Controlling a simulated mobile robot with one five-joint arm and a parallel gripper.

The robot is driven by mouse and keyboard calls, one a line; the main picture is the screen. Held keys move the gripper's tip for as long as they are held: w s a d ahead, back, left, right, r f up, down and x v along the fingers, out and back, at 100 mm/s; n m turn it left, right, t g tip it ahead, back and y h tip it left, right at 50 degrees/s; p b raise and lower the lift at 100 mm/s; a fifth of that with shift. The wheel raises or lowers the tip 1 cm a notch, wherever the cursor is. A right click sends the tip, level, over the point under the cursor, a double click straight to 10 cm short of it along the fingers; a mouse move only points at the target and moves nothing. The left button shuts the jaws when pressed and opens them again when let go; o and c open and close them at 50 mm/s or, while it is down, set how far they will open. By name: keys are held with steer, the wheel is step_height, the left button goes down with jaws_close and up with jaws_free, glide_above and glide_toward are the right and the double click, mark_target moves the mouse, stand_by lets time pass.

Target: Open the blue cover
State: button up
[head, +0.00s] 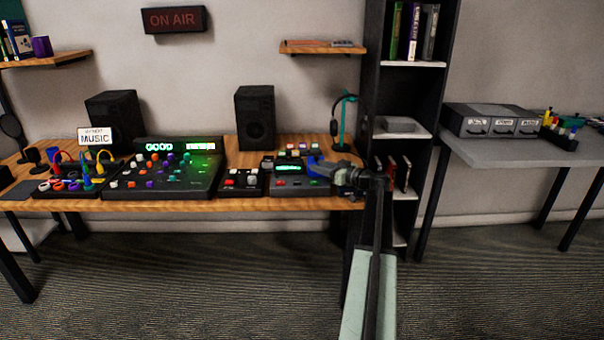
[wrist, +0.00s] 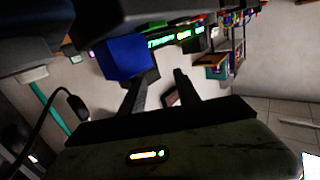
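The blue cover (head: 317,166) shows as a small blue patch at the right of a grey device (head: 288,182) with a green display on the wooden desk. My gripper (head: 322,169) is right beside it in the head view and partly hides it. In the wrist view, the blue cover (wrist: 124,57) is a solid blue block at the upper left, just beyond the tip of the left finger. My gripper (wrist: 162,75) has its two dark fingers apart, with nothing held between them. I cannot tell whether the left finger touches the cover.
The wooden desk (head: 235,206) holds a mixer (head: 165,178), a small button box (head: 242,181) and two speakers (head: 255,118). A dark shelf (head: 375,75) rises to the right. The carpet in front is clear.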

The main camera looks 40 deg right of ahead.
mark_target(317, 156)
steer(key=s+d+t+h, duration=0.1)
steer(key=s+d, duration=0.1)
steer(key=d, duration=0.3)
steer(key=w, duration=0.5)
steer(key=w+a, duration=0.1)
steer(key=w, duration=0.2)
steer(key=shift+w+r, duration=0.1)
steer(key=shift+r, duration=0.3)
jaws_close()
stand_by(0.6)
